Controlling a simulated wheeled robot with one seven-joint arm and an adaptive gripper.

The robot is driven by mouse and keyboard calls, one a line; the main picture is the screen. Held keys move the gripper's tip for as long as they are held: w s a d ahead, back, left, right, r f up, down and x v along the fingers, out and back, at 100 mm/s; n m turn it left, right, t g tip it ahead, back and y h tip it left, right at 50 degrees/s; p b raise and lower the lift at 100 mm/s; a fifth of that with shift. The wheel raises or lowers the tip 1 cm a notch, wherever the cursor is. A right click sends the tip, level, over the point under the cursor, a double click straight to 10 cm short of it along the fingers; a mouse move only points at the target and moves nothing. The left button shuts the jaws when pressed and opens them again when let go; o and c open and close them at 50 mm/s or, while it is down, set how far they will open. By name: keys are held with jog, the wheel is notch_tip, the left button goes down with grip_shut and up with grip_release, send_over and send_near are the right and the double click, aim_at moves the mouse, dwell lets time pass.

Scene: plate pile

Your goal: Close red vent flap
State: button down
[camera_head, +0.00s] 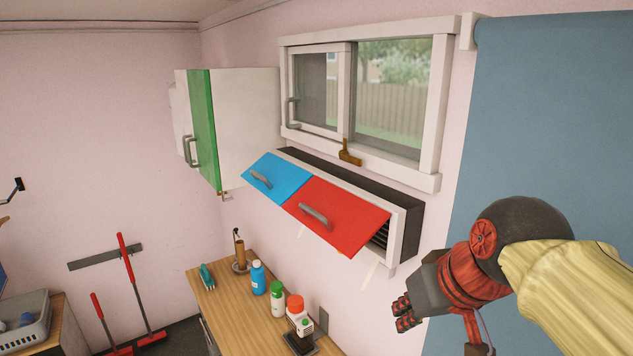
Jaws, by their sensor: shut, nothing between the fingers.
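The red vent flap (345,222) is the right one of two flaps on a white wall vent box (394,252) below the window. It tilts outward from its top edge, and dark slats show behind its right side. It has a grey handle (315,216). The blue flap (270,180) to its left also stands tilted out, with its own grey handle. My gripper (403,315) is at the lower right, below and to the right of the red flap. It is shut and empty, apart from the flap.
A wooden counter (228,301) below holds several bottles, including a blue one (258,278). A white cabinet with a green door edge (202,130) hangs left of the vent. A blue blind (560,110) hangs at the right. Open space lies in front of the flaps.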

jog(key=w+a+r+n+t+y, duration=0.15)
jog(key=w+a+r, duration=0.35)
jog(key=w+r, duration=0.5)
jog(key=w+a+r+n+g+y, duration=0.1)
jog(key=w+a+r+n+y, duration=0.2)
jog(key=w+r, duration=0.7)
send_over(316, 212)
jog(key=w, duration=0.1)
notch_tip(316, 212, down, 6)
jog(key=f, duration=0.2)
jog(key=h, duration=0.1)
jog(key=shift+w+f+t, duration=0.25)
jog(key=shift+f, duration=0.15)
jog(key=shift+s+d+f+p, duration=0.15)
jog(key=shift+f+p, duration=0.15)
jog(key=shift+f, duration=0.65)
jog(key=shift+f+n, duration=0.1)
jog(key=shift+n, duration=0.15)
jog(key=shift+a+f+b, duration=0.2)
jog(key=shift+b, duration=0.3)
